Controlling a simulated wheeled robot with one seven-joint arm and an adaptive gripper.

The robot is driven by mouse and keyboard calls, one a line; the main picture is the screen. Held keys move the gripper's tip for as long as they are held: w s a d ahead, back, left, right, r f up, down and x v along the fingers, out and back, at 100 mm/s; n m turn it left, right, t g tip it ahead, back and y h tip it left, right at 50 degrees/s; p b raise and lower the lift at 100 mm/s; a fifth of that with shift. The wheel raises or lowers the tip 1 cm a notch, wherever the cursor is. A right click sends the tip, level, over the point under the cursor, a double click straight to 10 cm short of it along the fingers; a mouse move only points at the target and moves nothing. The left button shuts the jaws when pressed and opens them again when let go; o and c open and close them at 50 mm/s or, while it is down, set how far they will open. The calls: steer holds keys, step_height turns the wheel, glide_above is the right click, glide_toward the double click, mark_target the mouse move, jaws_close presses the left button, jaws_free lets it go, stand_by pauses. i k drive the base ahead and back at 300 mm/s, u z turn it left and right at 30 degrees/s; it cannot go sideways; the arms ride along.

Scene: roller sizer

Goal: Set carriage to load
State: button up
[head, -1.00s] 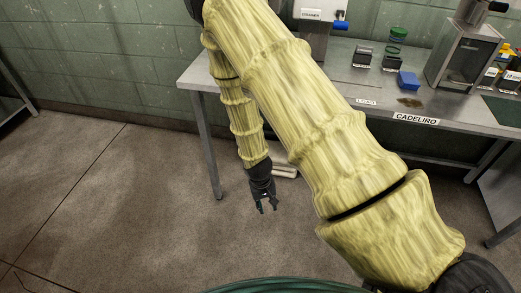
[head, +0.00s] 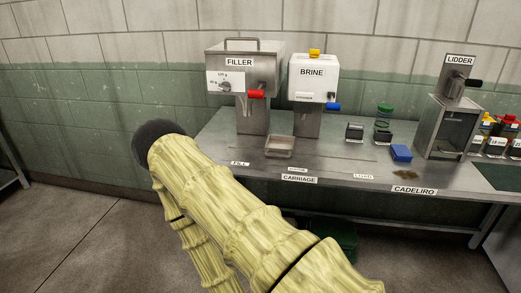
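The carriage appears to be a small shallow clear-walled tray (head: 280,153) on the steel bench, in front of and between the filler (head: 230,62) and the brine unit (head: 312,85). Small position labels run along the bench front: the fill label (head: 239,163) at left, one that seems to read brine (head: 297,170), and the load label (head: 363,177) at right. The tray stands left of the load label, between the fill and middle labels. My gripper is outside the view; only my yellow-sleeved arm shows at the lower left.
The filler has a red handle (head: 257,94) and the brine unit a blue handle (head: 333,106). Black-based items (head: 355,132), a blue block (head: 401,152) and a brown patch (head: 405,174) lie right. The lidder (head: 452,110) stands further right.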

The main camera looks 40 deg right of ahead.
mark_target(279, 145)
steer(key=z, duration=0.05)
steer(key=i, duration=0.6)
steer(key=z, duration=1.8)
